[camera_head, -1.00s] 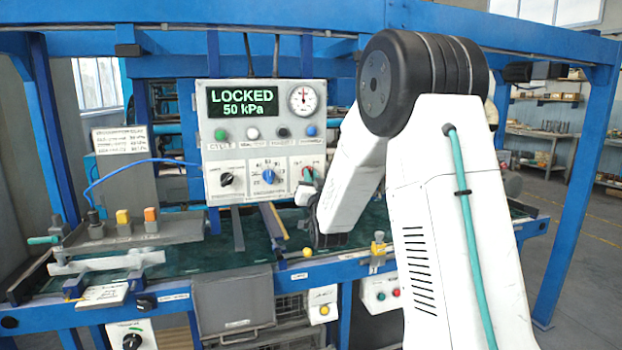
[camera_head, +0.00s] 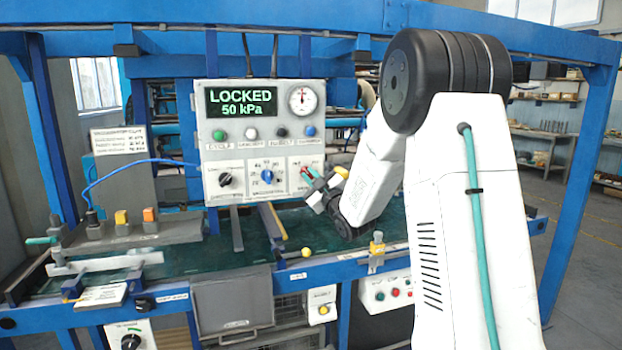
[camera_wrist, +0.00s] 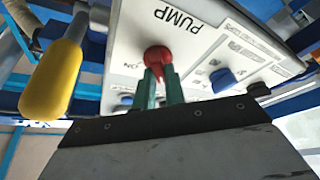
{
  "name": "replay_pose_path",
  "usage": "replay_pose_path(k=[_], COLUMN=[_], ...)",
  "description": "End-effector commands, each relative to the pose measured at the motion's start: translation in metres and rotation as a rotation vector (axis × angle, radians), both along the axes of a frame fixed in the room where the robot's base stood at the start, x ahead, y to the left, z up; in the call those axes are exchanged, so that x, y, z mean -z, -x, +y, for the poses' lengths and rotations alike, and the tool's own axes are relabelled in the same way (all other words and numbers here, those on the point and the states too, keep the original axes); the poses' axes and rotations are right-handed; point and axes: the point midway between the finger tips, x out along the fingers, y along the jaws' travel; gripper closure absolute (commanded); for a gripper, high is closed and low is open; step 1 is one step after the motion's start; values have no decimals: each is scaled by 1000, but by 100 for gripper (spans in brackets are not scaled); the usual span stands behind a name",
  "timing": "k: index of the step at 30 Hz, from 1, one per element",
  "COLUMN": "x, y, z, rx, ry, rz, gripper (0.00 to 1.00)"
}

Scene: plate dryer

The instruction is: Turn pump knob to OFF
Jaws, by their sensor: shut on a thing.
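The red pump knob (camera_wrist: 157,55) sits under the word PUMP on the white panel, which appears tilted in the wrist view. My gripper (camera_wrist: 160,72) has its two green fingers shut on the knob. An ON label (camera_wrist: 131,66) shows beside the knob. In the head view my gripper (camera_head: 312,177) is at the lower right of the control box (camera_head: 210,150), where its fingers and wrist partly hide the knob. I cannot read the knob's exact pointing direction.
The display (camera_head: 242,102) reads LOCKED, 50 kPa. A black knob (camera_head: 225,180) and a blue knob (camera_head: 267,176) are left of my gripper; a blue knob (camera_wrist: 222,78) is close by in the wrist view. A yellow rounded handle (camera_wrist: 52,80) stands near my wrist.

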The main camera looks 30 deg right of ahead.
Motion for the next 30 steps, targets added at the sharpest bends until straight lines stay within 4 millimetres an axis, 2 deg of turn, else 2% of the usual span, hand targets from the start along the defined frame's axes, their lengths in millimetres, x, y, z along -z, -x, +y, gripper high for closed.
replay_pose_path(k=[9,26,27,28,30], x=[0,0,0,0,0], y=[0,0,0,0,0], z=[-1,0,0,0,0], rx=[1,0,0,-1,-1], ry=[116,142,142,141,141], rz=[34,41,41,41,41], gripper=[100,100,77,69,66])
